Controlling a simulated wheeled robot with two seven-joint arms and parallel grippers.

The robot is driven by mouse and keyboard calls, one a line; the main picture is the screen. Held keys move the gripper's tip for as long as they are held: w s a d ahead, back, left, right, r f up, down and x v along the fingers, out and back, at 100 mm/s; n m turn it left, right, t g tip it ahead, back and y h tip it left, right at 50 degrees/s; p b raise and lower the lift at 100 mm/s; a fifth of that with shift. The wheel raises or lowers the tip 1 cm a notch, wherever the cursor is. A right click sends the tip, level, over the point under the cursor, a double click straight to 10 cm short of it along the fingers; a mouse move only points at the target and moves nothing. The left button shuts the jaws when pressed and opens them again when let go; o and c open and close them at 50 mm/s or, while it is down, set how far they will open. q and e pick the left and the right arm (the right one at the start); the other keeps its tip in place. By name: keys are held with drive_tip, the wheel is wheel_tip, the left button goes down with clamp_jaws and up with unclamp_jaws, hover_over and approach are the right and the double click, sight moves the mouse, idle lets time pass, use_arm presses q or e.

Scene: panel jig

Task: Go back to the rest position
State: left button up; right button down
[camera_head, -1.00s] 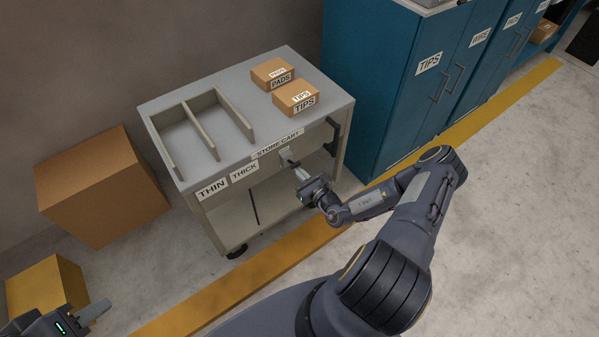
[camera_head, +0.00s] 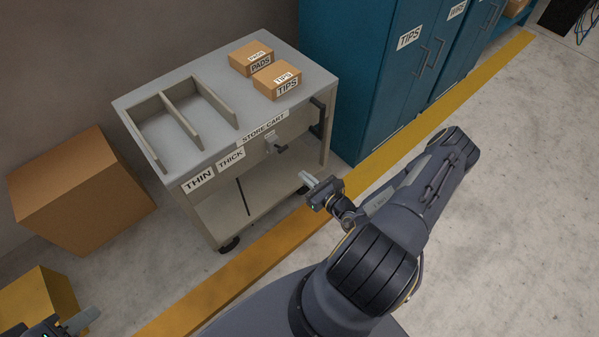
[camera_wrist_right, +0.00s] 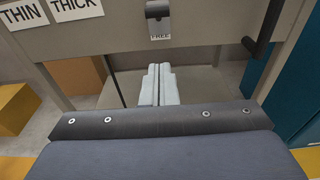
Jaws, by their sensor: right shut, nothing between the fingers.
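My right gripper (camera_head: 310,180) is shut and empty in front of the store cart (camera_head: 222,125), apart from it. In the right wrist view the two pale fingers (camera_wrist_right: 158,86) lie side by side, below the cart's latch (camera_wrist_right: 158,12) with a FREE label. The latch also shows on the cart's front in the head view (camera_head: 274,145). My left gripper (camera_head: 82,320) shows only in part at the bottom left corner; its finger opening cannot be made out.
The cart top holds a PADS box (camera_head: 251,58), a TIPS box (camera_head: 277,82) and an empty divided tray. Blue cabinets (camera_head: 375,80) stand right of it. A brown carton (camera_head: 80,190) and a yellow box (camera_head: 40,300) stand left. Open floor lies at right.

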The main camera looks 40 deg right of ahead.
drive_tip(key=shift+s, duration=0.1)
idle(0.5)
drive_tip(key=a+r+n+g+y, duration=0.4)
drive_tip(key=a+r+n+y, duration=0.25)
drive_tip(key=r+n, duration=0.4)
drive_tip(key=a+r+n+g+y, duration=0.55)
drive_tip(key=a+r+n, duration=0.2)
drive_tip(key=r, duration=0.55)
drive_tip(key=s+r+n+h+p, duration=0.1)
drive_tip(key=s+r+n+h, duration=0.3)
drive_tip(key=s+r+n, duration=0.2)
drive_tip(key=s+r+n+g+h+p, duration=0.1)
drive_tip(key=s+r+n+h, duration=0.4)
drive_tip(key=s+n, duration=0.4)
drive_tip(key=shift+s+r+h, duration=0.3)
drive_tip(key=shift+s+r, duration=0.1)
drive_tip(key=shift+s, duration=0.65)
